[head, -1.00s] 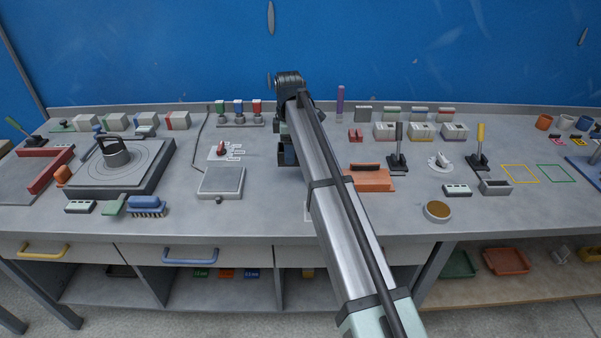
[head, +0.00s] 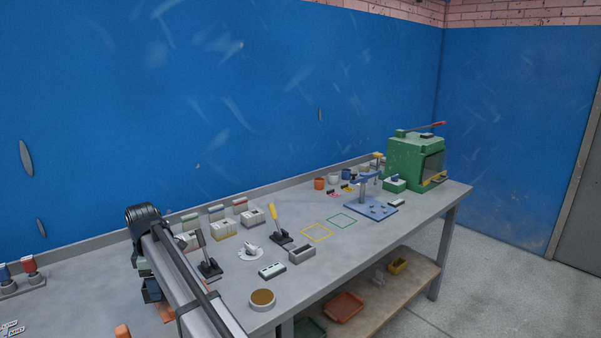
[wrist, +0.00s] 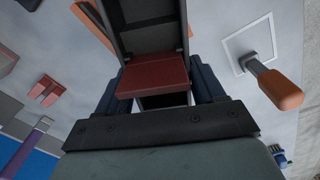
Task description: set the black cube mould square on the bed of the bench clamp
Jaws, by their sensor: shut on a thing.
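In the wrist view my gripper (wrist: 156,88) has its two dark blue fingers shut on the black cube mould (wrist: 152,38), a dark box shape with a reddish-brown face between the fingers. In the head view my gripper end is at the lower left, held above the bench, and the mould is mostly hidden there. A blue stand (head: 371,207) with a flat base and an upright arm, which looks like the bench clamp, stands far to the right of my gripper. Its bed looks clear of any mould, though small details are hard to tell.
Toggle clamps with a black handle (head: 208,268) and a yellow handle (head: 274,220) stand between my arm and the blue stand. Yellow (head: 317,233) and green (head: 342,221) outlines mark bare bench. A green machine (head: 410,160) is at the far right end.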

